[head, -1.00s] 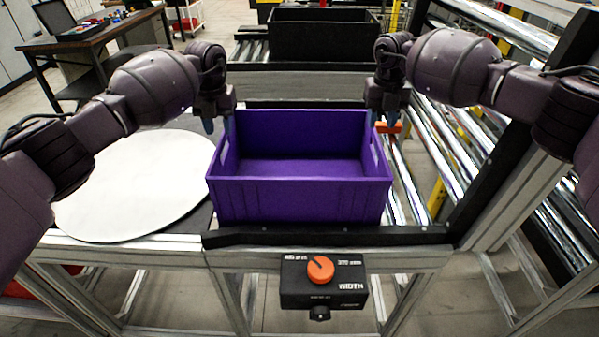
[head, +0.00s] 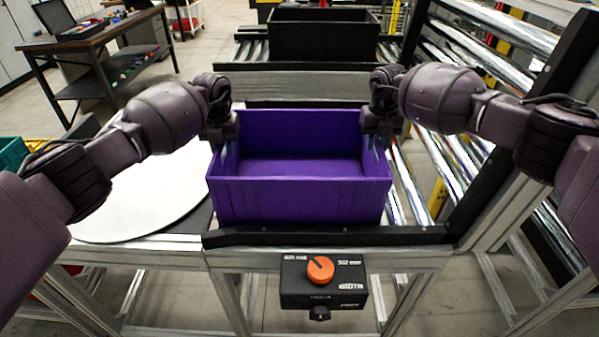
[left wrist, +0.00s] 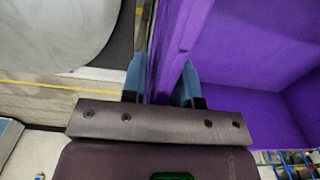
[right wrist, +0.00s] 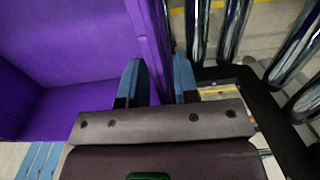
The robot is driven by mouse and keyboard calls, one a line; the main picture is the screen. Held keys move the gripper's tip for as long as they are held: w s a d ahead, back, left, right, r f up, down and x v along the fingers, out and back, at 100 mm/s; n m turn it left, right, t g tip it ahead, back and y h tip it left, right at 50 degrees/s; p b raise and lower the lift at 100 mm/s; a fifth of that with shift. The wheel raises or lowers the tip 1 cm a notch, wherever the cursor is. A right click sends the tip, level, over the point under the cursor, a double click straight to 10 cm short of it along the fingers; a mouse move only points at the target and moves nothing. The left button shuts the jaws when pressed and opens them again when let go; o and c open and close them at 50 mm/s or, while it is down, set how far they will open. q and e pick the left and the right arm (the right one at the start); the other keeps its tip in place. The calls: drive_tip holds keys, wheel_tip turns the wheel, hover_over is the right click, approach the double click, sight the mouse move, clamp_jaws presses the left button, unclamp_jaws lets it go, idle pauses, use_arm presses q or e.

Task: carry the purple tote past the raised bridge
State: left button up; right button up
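The empty purple tote (head: 300,202) sits upright behind the black front rail, in the middle of the head view. My left gripper (head: 229,148) is at its left wall. In the left wrist view, the open fingers (left wrist: 160,85) straddle that wall (left wrist: 172,45), one inside and one outside. My right gripper (head: 376,145) is at the right wall. In the right wrist view, its open fingers (right wrist: 158,82) straddle that wall (right wrist: 150,45), with gaps showing. I cannot tell for sure which part is the raised bridge; a grey crossbeam (head: 300,87) spans behind the tote.
A white round disc (head: 140,200) lies left of the tote. Metal rollers (head: 440,155) and a black post are on the right. A black bin (head: 322,36) stands behind the crossbeam. A control box with an orange knob (head: 320,268) hangs at the front.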

use_arm(q)
clamp_jaws()
use_arm(e)
clamp_jaws()
use_arm(q)
drive_tip(key=shift+r, duration=0.1)
idle(0.8)
